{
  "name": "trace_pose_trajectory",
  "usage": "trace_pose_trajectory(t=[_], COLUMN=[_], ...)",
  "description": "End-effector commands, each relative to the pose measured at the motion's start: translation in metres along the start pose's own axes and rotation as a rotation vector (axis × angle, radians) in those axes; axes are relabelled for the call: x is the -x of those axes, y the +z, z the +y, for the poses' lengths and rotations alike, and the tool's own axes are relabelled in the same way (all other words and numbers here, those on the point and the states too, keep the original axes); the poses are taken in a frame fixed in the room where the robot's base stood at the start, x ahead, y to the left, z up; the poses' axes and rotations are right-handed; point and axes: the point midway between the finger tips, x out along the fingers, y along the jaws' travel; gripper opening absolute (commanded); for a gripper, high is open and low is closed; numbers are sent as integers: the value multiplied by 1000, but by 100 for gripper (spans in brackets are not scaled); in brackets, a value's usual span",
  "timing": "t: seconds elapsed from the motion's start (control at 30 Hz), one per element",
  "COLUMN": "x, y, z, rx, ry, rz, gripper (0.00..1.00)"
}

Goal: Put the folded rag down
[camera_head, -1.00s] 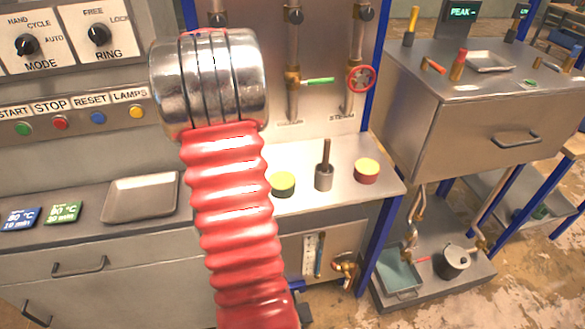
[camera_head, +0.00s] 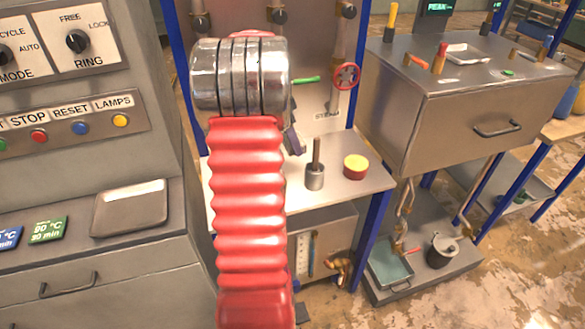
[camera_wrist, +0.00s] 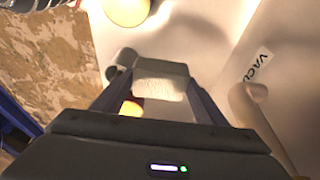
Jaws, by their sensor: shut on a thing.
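The folded rag (camera_wrist: 160,84) is a pale grey-white block in the wrist view, held between the two dark fingers of my gripper (camera_wrist: 160,95). The gripper is shut on it, above a pale surface. In the head view, only a dark bit of my gripper (camera_head: 293,141) shows to the right of my red arm, above the steel shelf (camera_head: 345,193). The rag is hidden behind my arm there. I cannot tell the exact gap between rag and shelf.
A handled metal cylinder (camera_head: 315,177) and a red-and-yellow round piece (camera_head: 356,166) stand on the shelf. Yellow-topped round pieces (camera_wrist: 127,10) show near the gripper. A pipe (camera_wrist: 255,115) runs close on the right. A metal tray (camera_head: 130,206) lies left.

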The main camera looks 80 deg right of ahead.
Motion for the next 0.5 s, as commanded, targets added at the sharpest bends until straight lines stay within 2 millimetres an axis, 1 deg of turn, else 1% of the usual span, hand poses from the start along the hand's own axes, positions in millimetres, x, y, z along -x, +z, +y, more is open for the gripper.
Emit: trace_pose_trajectory(t=[0.17, 0.33, 0.4, 0.5], x=[-19, -45, -53, -58], y=[8, 17, 19, 21], z=[0, 0, -1, -1], rx=[4, 6, 5, 5], ry=[3, 3, 1, 0], rz=[-1, -1, -1, -1], gripper=[48, 48, 48, 48])
